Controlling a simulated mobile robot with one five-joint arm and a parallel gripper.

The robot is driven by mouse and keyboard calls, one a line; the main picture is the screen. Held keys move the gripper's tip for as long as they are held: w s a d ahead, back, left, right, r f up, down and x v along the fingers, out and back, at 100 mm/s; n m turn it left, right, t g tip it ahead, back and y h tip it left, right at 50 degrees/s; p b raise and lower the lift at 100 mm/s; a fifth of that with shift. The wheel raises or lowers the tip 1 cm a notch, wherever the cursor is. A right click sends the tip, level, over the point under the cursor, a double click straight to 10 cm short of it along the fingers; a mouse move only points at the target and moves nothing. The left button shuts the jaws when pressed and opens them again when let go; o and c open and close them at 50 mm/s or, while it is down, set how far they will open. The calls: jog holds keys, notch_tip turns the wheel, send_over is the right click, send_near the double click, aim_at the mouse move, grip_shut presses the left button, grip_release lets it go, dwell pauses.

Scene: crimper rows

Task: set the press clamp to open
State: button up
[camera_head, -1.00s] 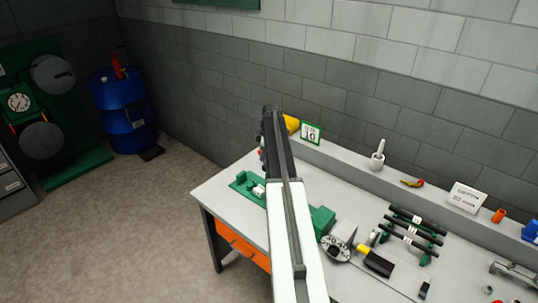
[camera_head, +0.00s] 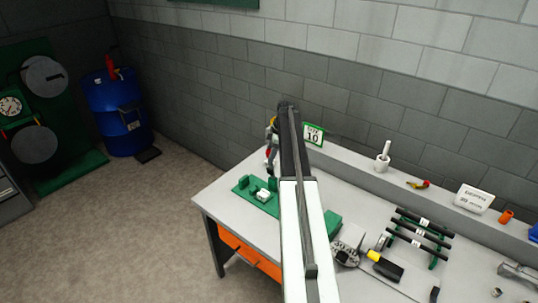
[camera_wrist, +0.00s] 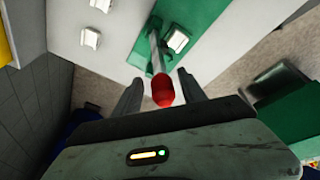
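The press clamp has a green base (camera_head: 243,187) at the left end of the grey workbench, with a small white block on it. Its lever shows in the wrist view as a metal rod (camera_wrist: 156,50) ending in a red knob (camera_wrist: 162,91). My gripper (camera_wrist: 160,88) is open, with one dark finger on each side of the red knob and visible gaps to both. The knob appears between the fingers; its depth relative to the fingertips is hard to tell. In the head view my arm hides part of the clamp, and a bit of red (camera_head: 267,156) shows beside it.
A green-framed sign (camera_head: 313,134) marked 10 stands on the back ledge, near a white mortar (camera_head: 382,163). To the right on the bench (camera_head: 355,205) lie black rods on a green rack (camera_head: 420,235) and a yellow-and-black tool (camera_head: 385,265). A blue barrel (camera_head: 110,95) stands far left.

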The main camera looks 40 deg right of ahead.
jog(key=shift+a, duration=0.1)
jog(key=shift+r, duration=0.15)
jog(key=shift+r+p, duration=0.3)
jog(key=shift+p, duration=0.15)
jog(key=p+v, duration=0.6)
jog(key=v, duration=0.1)
jog(key=shift+p, duration=0.3)
